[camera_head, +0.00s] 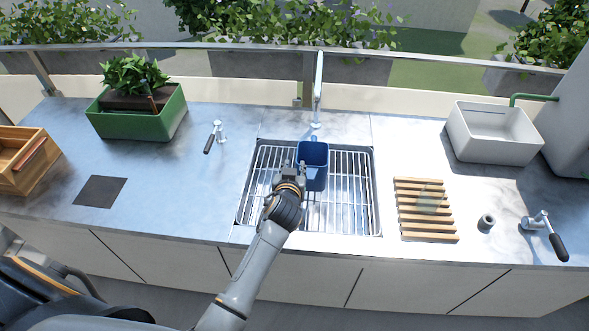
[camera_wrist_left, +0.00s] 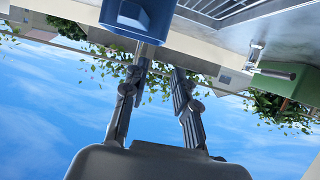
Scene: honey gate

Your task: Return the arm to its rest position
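My left gripper (camera_head: 289,168) is over the sink rack, just left of a blue container (camera_head: 314,156). The left wrist view shows its two fingers (camera_wrist_left: 162,72) apart with nothing between them. The container stands upright on the rack in the head view. My left arm reaches in from the bottom. My right gripper is not in view.
The wire rack (camera_head: 348,205) covers the sink, with a tall tap (camera_head: 318,90) behind. A green planter (camera_head: 140,118), a wooden box (camera_head: 22,160) and a handled tool (camera_head: 214,135) are left. A slatted wooden board (camera_head: 425,208), a white basin (camera_head: 492,145) and another handled tool (camera_head: 545,235) are right.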

